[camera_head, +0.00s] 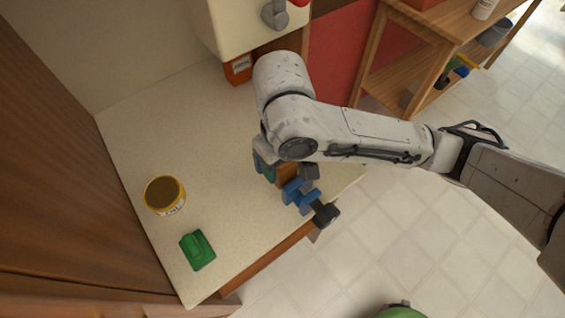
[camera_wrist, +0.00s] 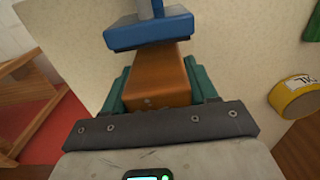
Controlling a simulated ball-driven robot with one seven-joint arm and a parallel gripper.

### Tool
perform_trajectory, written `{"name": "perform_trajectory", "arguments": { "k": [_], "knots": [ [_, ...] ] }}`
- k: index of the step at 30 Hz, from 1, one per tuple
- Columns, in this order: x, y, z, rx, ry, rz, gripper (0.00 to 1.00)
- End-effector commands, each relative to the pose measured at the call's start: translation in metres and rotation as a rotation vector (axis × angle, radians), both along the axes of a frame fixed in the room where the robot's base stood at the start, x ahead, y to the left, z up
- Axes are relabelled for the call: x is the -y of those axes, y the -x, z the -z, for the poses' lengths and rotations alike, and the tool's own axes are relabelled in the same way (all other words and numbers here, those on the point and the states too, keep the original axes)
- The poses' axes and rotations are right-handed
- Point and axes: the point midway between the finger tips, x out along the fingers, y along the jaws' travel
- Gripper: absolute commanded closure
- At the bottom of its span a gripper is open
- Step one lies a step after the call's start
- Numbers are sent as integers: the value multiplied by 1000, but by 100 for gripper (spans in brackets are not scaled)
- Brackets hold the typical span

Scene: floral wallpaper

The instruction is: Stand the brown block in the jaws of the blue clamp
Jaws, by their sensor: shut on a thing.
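The brown block (camera_wrist: 157,82) is between the teal fingers of my gripper (camera_wrist: 162,88) in the wrist view, one finger on each side. My gripper is shut on it. In the head view only a small part of the brown block (camera_head: 287,174) shows below my wrist. The blue clamp (camera_head: 299,195) is on the counter near its right front edge, with its dark handle toward the edge. In the wrist view a blue jaw of the clamp (camera_wrist: 150,33) lies right at the block's far end. I cannot tell whether the block touches the jaw or sits between both jaws.
A yellow can (camera_head: 165,195) and a green object (camera_head: 197,250) stand on the left part of the counter (camera_head: 215,150). An orange box (camera_head: 238,70) and a cream appliance (camera_head: 248,25) are at the back. The counter between the can and the clamp is clear.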

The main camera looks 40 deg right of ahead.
Motion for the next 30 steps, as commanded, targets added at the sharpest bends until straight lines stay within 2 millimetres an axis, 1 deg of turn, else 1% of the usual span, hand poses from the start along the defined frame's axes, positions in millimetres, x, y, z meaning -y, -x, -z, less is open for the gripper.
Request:
{"name": "perform_trajectory", "arguments": {
  "k": [8,12,13,15,20,21,27,30],
  "knots": [
    [0,0,1,1,1,0,76],
    [0,0,6,1,0,0,76],
    [0,0,5,1,0,0,41],
    [0,0,4,1,0,0,34],
    [0,0,4,1,1,0,19],
    [0,0,4,1,1,0,17],
    [0,0,4,1,1,0,17],
    [0,0,-1,1,2,-1,17]
  ]
}}
